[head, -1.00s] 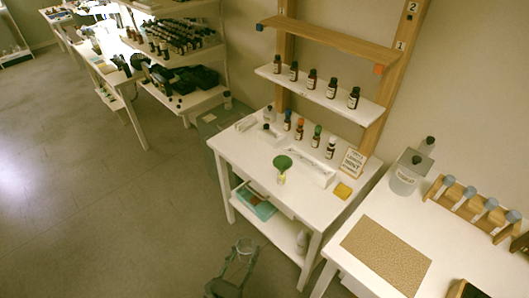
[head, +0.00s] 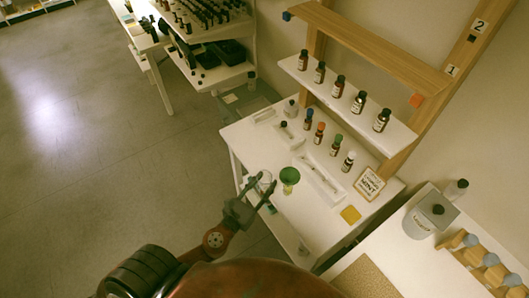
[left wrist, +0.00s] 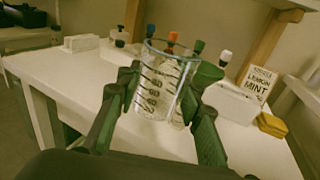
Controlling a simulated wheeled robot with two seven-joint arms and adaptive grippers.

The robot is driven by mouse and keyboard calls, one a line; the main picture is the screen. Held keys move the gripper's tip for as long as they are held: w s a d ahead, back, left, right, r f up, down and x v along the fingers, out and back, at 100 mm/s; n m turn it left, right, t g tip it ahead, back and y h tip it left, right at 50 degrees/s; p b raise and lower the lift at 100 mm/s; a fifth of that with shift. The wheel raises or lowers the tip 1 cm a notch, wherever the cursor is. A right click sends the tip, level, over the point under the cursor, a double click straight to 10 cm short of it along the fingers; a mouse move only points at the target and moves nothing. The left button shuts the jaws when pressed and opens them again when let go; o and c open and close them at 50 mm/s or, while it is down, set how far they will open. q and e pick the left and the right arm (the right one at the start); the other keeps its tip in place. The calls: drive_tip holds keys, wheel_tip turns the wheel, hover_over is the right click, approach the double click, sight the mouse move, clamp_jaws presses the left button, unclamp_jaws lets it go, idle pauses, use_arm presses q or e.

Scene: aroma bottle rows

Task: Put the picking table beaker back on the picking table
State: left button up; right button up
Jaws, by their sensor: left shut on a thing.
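The clear glass beaker (left wrist: 160,88), with dark printed markings, is upright between the fingers of my left gripper (left wrist: 158,100) in the left wrist view. In the head view my left gripper (head: 259,187) appears at the front left edge of the white picking table (head: 325,232), shut on the beaker (head: 265,178). How high the beaker is above the tabletop is hard to tell. A green funnel (head: 289,176) stands on the table just right of the gripper. My right gripper is not in view.
Several small bottles (head: 319,134) and a white tray (head: 320,180) stand behind the funnel. A yellow sponge-like block (head: 350,214) and a sign card (head: 369,184) are at the right. The front middle of the tabletop is clear.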

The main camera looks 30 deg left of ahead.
use_arm(q)
drive_tip(key=w+a+r+p, duration=0.2)
drive_tip(key=a+r+p, duration=0.1)
drive_tip(key=a+r, duration=0.15)
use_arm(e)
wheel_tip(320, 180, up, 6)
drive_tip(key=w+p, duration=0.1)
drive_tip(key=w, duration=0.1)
use_arm(q)
drive_tip(key=b, duration=0.5)
hover_over(266, 158)
drive_tip(key=s, duration=0.1)
wheel_tip(266, 158, down, 8)
drive_tip(key=shift+f, duration=0.2)
drive_tip(key=shift+w+f+b, duration=0.35)
drive_tip(key=shift+w+b, duration=0.05)
drive_tip(key=shift+b, duration=0.2)
drive_tip(key=f+b, duration=0.1)
drive_tip(key=f, duration=0.1)
drive_tip(key=f+b, duration=0.1)
drive_tip(key=b, duration=0.1)
drive_tip(key=shift+w+f, duration=0.2)
drive_tip(key=shift+f, duration=0.15)
drive_tip(key=shift+r, duration=0.2)
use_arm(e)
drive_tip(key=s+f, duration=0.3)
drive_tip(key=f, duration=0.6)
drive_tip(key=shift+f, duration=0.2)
